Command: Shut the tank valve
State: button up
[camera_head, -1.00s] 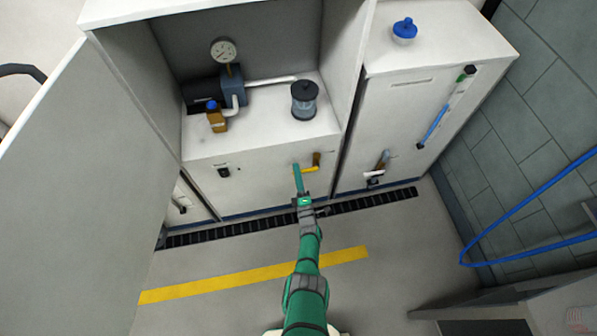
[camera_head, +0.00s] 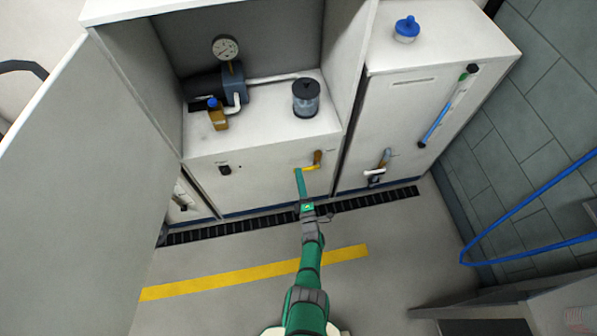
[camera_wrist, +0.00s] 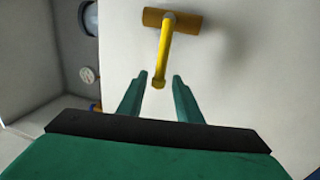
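A valve with a brass body (camera_head: 317,157) and a yellow lever (camera_head: 310,168) is on the front of the middle cabinet. In the wrist view its brass body (camera_wrist: 172,18) lies crosswise at the top, and the yellow lever (camera_wrist: 164,52) runs down from it. My gripper (camera_wrist: 160,77) is open, with the lever's free end appearing between its two green fingertips. I cannot tell whether they touch it. In the head view my gripper (camera_head: 298,170) is at the lever's left end. A second valve with a pale lever (camera_head: 376,172) is on the right cabinet.
A pump with a gauge (camera_head: 226,48) and a clear canister (camera_head: 306,98) stand on the middle cabinet's shelf. A sight tube (camera_head: 436,124) runs down the right cabinet. An open door panel (camera_head: 75,190) fills the left. A floor grate (camera_head: 240,228) lies before the cabinets.

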jog(key=a+v, duration=0.1)
jog(key=v, duration=0.6)
jog(key=shift+s+d, duration=0.4)
jog(key=shift+d, duration=0.15)
jog(key=shift+f, duration=0.15)
jog(key=s+a+r+m+g+h, duration=0.15)
jog(key=s+r+m, duration=0.3)
jog(key=s, duration=0.65)
jog(key=s+a+r+m+g+h, duration=0.1)
jog(key=s+a+r+m, duration=0.3)
jog(key=s, duration=0.7)
jog(key=s+r+m, duration=0.3)
jog(key=s+r, duration=0.1)
jog(key=r, duration=0.3)
jog(key=s+r+m+g, duration=0.1)
jog(key=s+r+m, duration=0.3)
jog(key=r, duration=0.4)
jog(key=s+a+r+m+g, duration=0.1)
jog(key=s+r+m, duration=0.3)
jog(key=r, duration=0.4)
jog(key=shift+s, duration=0.5)
